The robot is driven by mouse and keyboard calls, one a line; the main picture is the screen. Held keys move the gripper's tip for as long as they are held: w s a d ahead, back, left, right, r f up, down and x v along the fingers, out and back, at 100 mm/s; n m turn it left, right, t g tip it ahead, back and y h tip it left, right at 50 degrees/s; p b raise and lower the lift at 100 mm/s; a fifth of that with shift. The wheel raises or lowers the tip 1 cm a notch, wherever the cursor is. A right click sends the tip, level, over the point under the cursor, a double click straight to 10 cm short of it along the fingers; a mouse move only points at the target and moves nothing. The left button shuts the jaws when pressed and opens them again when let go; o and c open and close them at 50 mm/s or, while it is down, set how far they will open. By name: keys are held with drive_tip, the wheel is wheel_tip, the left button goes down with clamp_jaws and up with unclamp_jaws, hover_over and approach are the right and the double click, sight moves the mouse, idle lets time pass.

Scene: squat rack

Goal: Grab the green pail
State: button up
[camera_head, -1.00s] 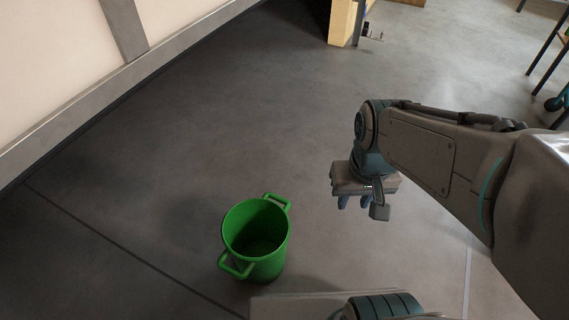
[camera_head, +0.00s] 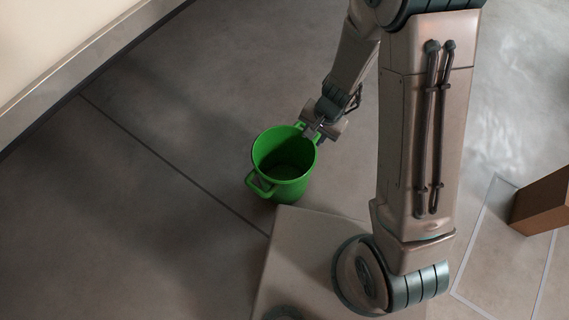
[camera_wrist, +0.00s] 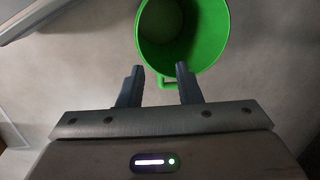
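The green pail (camera_head: 291,188) stands upright and empty on the grey floor. One of its side handles (camera_head: 258,187) faces the near left; the other is at the far right rim, partly hidden by my gripper (camera_head: 314,131). In the wrist view the pail (camera_wrist: 214,32) is at the top, just beyond my fingertips. My gripper (camera_wrist: 159,68) is open there, its two dark fingers apart. The pail's green handle shows between the fingers, which do not visibly close on it. Whether a finger touches the handle or rim cannot be told.
A pale wall (camera_head: 60,40) with a grey base strip runs along the upper left. A brown wooden block (camera_head: 543,201) is at the right edge. The floor (camera_head: 150,230) left of the pail is clear.

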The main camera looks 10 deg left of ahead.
wheel_tip(320, 180, down, 9)
drive_tip(key=s+m+h+p, duration=0.1)
drive_tip(key=s+h, duration=0.1)
drive_tip(key=b, duration=0.6)
hover_over(308, 173)
wheel_tip(308, 173, down, 9)
wheel_tip(308, 173, down, 3)
drive_tip(key=b, duration=0.2)
drive_tip(key=shift+a+f+m+b, duration=0.15)
drive_tip(key=shift+m+b, duration=0.15)
drive_tip(key=shift+b, duration=0.1)
drive_tip(key=shift+f+b, duration=0.65)
drive_tip(key=shift+f, duration=0.1)
clamp_jaws()
drive_tip(key=shift+s, duration=0.1)
